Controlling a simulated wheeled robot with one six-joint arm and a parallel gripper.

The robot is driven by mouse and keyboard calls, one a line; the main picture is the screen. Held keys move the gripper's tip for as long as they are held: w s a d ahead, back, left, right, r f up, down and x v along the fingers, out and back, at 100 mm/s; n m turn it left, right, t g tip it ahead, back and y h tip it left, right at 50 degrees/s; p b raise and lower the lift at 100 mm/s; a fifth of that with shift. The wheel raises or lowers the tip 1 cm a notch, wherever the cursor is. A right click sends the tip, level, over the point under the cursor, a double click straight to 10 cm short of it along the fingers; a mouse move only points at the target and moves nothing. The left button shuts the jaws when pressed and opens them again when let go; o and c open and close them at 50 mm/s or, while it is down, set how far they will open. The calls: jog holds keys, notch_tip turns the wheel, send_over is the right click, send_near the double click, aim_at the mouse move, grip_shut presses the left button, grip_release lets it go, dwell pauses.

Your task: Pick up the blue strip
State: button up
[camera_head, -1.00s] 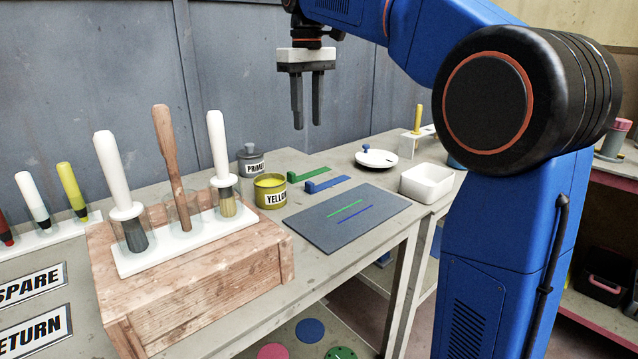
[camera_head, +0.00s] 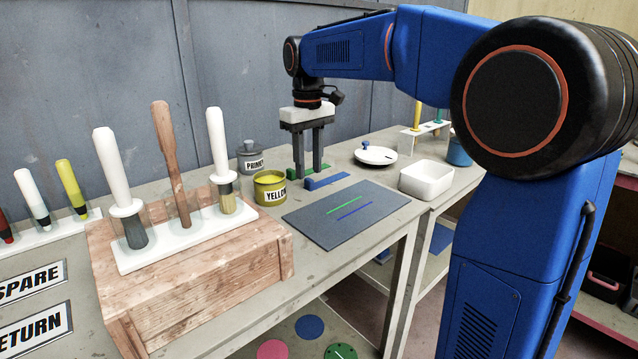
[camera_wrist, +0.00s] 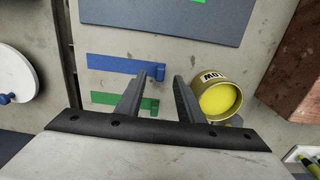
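The blue strip (camera_head: 331,181) lies flat on the bench, with a raised blue block at its left end. In the wrist view the strip (camera_wrist: 115,63) runs left to right, its block end beside the left fingertip. My gripper (camera_head: 307,174) is open and empty, fingers pointing down over the block ends of the strips. In the wrist view the fingertips (camera_wrist: 169,76) are apart with bare bench between them. I cannot tell how high the tips are above the bench. A similar green strip (camera_wrist: 115,98) lies parallel to the blue one, partly hidden by a finger.
A yellow pot (camera_head: 270,189) stands close left of the gripper, with a primer can (camera_head: 250,158) behind it. A grey mat (camera_head: 310,220) with thin green and blue lines lies in front. A white lidded dish (camera_head: 376,156) and white tray (camera_head: 427,182) stand right. A wooden brush box (camera_head: 200,275) is left.

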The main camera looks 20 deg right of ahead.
aim_at(309, 179)
jog(key=shift+f, duration=1.55)
grip_shut()
